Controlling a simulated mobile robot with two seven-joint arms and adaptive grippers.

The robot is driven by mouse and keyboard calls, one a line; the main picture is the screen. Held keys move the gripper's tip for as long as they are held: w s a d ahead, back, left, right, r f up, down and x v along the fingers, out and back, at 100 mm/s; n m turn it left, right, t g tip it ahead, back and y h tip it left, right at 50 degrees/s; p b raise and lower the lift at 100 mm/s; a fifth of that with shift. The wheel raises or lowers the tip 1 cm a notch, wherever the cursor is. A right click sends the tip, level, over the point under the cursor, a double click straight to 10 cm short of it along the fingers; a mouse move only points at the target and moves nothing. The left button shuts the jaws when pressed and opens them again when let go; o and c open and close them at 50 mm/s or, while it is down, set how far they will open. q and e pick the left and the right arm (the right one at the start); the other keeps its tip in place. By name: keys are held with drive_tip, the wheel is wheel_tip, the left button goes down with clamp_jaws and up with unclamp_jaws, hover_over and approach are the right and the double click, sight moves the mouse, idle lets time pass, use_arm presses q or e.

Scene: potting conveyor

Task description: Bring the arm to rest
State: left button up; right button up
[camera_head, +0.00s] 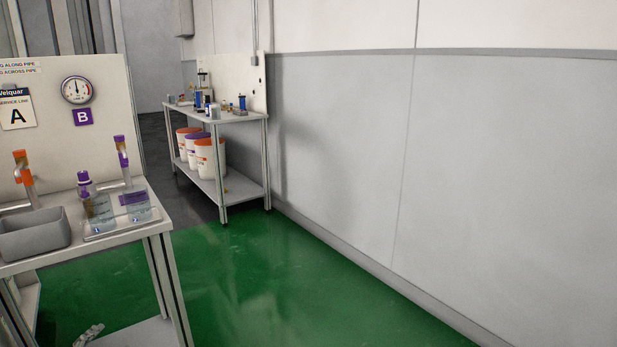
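A small light-grey jointed part (88,335) shows at the bottom left edge, in front of the lower shelf of the near bench. It looks like the tip of my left gripper, but its arm is out of the picture. It is too small and cut off to tell whether it is open or shut. Nothing can be made out in it. My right gripper and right arm are not in view.
The near bench (108,241) on the left holds a grey bin (34,237), a clear tray (112,231) with purple-marked containers, and taps. A far table (240,118) carries small gear, with several buckets below. Green floor (262,285) is clear along the grey wall (500,190).

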use_arm(q)
drive_tip(key=s+d+f+n+g, duration=0.3)
drive_tip(key=s+d+f+g, duration=0.2)
drive_tip(key=s+d+f, duration=0.3)
drive_tip(key=s+f, duration=0.4)
drive_tip(key=f, duration=0.2)
drive_tip(key=shift+s+d+g+h, duration=0.2)
drive_tip(key=shift+g+h, duration=0.2)
drive_tip(key=s+d+f+g, duration=0.1)
drive_tip(key=s+d, duration=0.1)
drive_tip(key=s, duration=0.1)
drive_tip(key=s+d+f+n+g+h, duration=0.1)
drive_tip(key=s+d+f, duration=0.1)
drive_tip(key=s+d, duration=0.1)
drive_tip(key=s+d+f+g, duration=0.1)
drive_tip(key=s+d+f, duration=0.1)
drive_tip(key=s+d, duration=0.1)
drive_tip(key=shift+s+d+f+n+g+h, duration=0.2)
drive_tip(key=shift+s+n+g+h, duration=0.1)
drive_tip(key=shift+s+g+h, duration=0.1)
drive_tip(key=shift+c, duration=0.3)
